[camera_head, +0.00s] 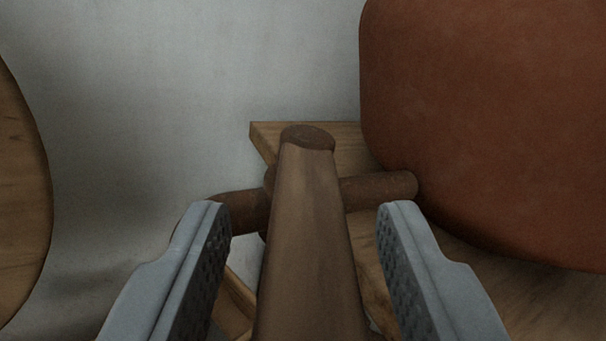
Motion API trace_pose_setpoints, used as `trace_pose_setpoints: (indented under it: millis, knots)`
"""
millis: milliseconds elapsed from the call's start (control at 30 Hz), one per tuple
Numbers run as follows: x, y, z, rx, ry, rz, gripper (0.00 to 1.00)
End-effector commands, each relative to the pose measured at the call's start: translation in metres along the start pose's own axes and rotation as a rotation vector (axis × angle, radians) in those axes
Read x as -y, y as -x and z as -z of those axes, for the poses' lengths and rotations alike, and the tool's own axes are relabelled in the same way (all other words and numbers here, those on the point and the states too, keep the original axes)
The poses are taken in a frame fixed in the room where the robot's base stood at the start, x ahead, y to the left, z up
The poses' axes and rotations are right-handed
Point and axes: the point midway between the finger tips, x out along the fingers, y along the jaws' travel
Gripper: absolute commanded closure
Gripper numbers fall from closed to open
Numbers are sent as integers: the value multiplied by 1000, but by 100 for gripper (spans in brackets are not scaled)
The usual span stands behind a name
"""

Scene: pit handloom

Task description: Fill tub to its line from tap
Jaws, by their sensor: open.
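A tap with a brown, rusty-looking pipe (380,188) runs sideways towards a large reddish-brown vessel (490,120) at the right. The pipe's left end bends behind my left finger. A long brown handle (308,235) with a round, darker end stands in front of the pipe and reaches down to the picture's bottom edge. My gripper (303,215) is open, with one grey ribbed finger on each side of the handle. A gap shows between the handle and each finger. I cannot make out a tub or a fill line in this view.
A wooden stand (263,133) lies behind and below the tap, under the vessel. The curved edge of a wooden thing (18,200) shows at the far left. A plain pale wall (200,80) fills the back, with free room at the upper left.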

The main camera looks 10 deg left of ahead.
Motion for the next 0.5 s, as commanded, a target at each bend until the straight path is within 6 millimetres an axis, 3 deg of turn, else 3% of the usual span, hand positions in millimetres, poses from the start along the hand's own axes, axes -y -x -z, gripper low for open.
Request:
trace_pose_setpoints:
  millis: [433,500]
  knots:
    - [0,-10,0,0,1,-1,56]
    - [0,-10,0,0,1,-1,68]
